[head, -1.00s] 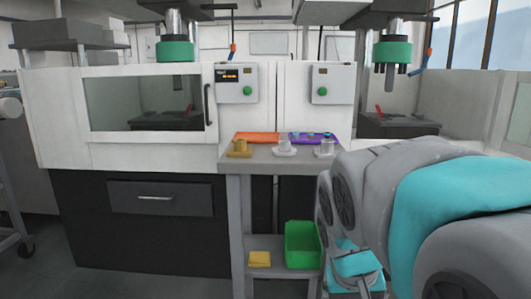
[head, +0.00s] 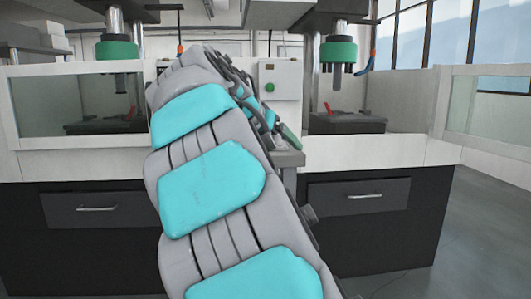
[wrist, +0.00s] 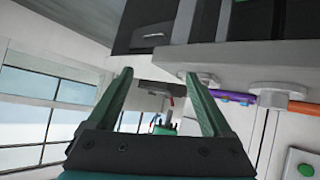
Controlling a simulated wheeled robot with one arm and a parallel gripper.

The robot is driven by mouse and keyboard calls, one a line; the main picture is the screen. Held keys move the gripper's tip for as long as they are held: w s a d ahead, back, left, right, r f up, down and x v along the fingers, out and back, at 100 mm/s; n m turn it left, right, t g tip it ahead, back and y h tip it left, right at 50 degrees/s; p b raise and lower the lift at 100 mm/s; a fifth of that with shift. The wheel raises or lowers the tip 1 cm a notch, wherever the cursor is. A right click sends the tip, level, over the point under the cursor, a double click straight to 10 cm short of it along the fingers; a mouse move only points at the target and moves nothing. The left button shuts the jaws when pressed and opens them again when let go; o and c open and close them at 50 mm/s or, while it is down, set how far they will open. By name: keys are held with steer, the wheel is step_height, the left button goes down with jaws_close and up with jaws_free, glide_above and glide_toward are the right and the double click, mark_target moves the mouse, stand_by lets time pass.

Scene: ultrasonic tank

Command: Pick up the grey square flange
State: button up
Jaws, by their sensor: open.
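My gripper (wrist: 158,77) is open and empty, with its two green fingers spread in the wrist view. In the head view a green finger (head: 290,137) shows at the table edge, beyond my arm. The wrist view is upside down. It shows two pale grey flanges on the table edge: one flange (wrist: 203,80) just right of the right fingertip, and another flange (wrist: 275,92) farther right. Neither is between the fingers. I cannot tell from this angle which is square. In the head view my arm hides the flanges.
A purple tray (wrist: 232,97) and an orange tray (wrist: 302,107) lie behind the flanges. The table (head: 291,158) is mostly hidden by my arm in the head view. Machine cabinets with drawers (head: 358,196) stand on both sides. Open floor (head: 480,230) lies at the right.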

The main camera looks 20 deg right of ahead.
steer(key=m+t+h+b, duration=0.1)
steer(key=t+h+b, duration=0.1)
glide_toward(275, 137)
steer(key=x, duration=0.3)
steer(key=shift+w+d+f, duration=0.1)
steer(key=shift+d, duration=0.3)
steer(key=shift+w+a+m, duration=0.2)
steer(key=shift+w+m, duration=0.1)
steer(key=shift+w, duration=0.25)
steer(key=shift+b+x, duration=0.3)
steer(key=shift+x, duration=3.6)
steer(key=shift+a, duration=0.1)
steer(key=shift+c, duration=0.2)
jaws_close()
